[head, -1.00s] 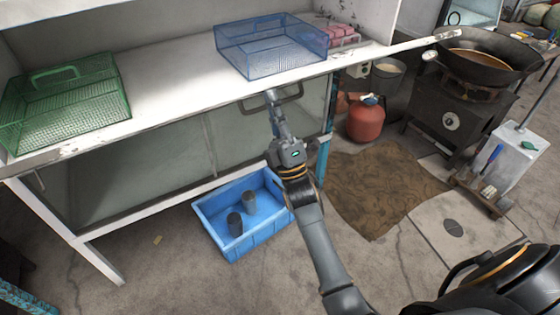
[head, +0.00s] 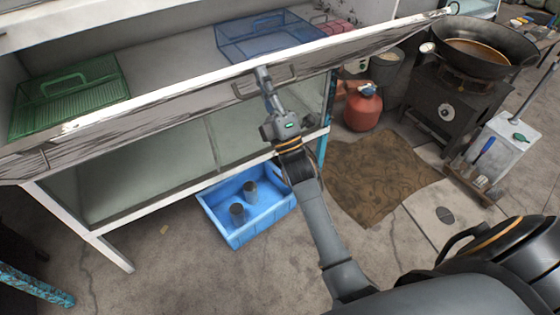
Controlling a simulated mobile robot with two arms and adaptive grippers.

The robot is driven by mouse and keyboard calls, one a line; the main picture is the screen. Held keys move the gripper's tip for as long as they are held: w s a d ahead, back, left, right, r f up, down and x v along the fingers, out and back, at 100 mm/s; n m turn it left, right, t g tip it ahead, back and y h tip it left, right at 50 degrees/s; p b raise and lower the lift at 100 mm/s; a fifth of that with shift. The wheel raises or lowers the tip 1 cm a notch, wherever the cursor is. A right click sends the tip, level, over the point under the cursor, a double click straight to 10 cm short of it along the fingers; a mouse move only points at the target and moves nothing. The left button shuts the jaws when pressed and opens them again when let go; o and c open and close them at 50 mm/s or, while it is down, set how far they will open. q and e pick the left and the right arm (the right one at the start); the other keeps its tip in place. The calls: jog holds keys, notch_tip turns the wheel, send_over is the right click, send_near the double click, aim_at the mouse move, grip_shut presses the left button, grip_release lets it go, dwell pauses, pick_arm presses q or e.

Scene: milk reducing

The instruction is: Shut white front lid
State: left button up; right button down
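The white front lid (head: 150,120) of the cabinet is tilted partly up. Its streaked grey outer face shows, with a white strip along its top edge. It has a dark handle (head: 286,78) right of the middle and another handle (head: 38,158) at the far left. My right gripper (head: 264,76) is at the right-hand handle, its narrow fingers closed around the bar as far as I can see. The fingertips are small and partly hard to make out. My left gripper is not in view.
Behind the lid stand a green basket (head: 75,88) and a blue basket (head: 262,38), their lower parts partly hidden. A blue crate (head: 238,235) with dark cups sits on the floor below. A red gas cylinder (head: 363,110) and a wok (head: 480,48) stand to the right.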

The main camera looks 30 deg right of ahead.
aim_at(256, 60)
jog(key=r+p, duration=0.1)
jog(key=w+r+g+p, duration=0.1)
jog(key=p, duration=0.1)
jog(key=r+p, duration=0.1)
jog(key=p, duration=0.1)
jog(key=shift+w+a+r, duration=0.15)
jog(key=shift+w, duration=0.15)
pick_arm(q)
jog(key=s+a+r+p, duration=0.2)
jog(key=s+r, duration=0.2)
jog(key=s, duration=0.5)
pick_arm(e)
jog(key=shift+w+r+g, duration=0.4)
jog(key=shift+w+g, duration=0.2)
pick_arm(q)
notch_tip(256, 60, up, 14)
jog(key=p, duration=1.4)
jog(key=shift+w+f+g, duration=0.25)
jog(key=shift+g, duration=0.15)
pick_arm(e)
jog(key=w+r+g, duration=0.2)
jog(key=w, duration=0.4)
jog(key=w+a+r+g, duration=0.1)
jog(key=w+r+g, duration=0.2)
jog(key=w, duration=0.3)
jog(key=shift+w+r+g+h, duration=0.25)
jog(key=shift+w+g+h, duration=0.05)
jog(key=shift+w+h, duration=0.1)
jog(key=shift+s+f, duration=0.1)
jog(key=shift+f, duration=0.05)
